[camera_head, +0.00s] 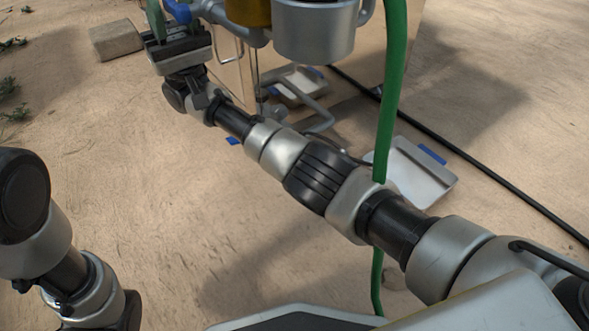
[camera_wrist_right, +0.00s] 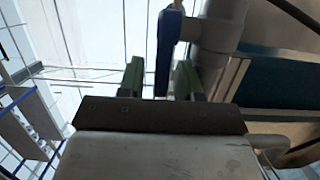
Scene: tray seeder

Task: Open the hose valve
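The hose valve's blue handle (camera_head: 178,11) shows at the top left of the head view, beside a grey pipe (camera_head: 240,35). In the right wrist view the blue handle (camera_wrist_right: 168,42) hangs down from the grey pipe fitting (camera_wrist_right: 219,25). My right gripper (camera_wrist_right: 158,80) has its two green fingers apart, with the lower end of the handle between them. The handle is close to the right-hand finger, and a gap shows on its left. In the head view my right gripper (camera_head: 172,25) is at the handle. My left arm shows at the left edge, its gripper out of view.
A green hose (camera_head: 392,80) hangs in front of my right arm's far side. A grey cylinder (camera_head: 313,30) is right of the pipe. Metal foot plates (camera_head: 415,172), a black cable (camera_head: 500,180) and a stone block (camera_head: 117,40) lie on the sandy ground.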

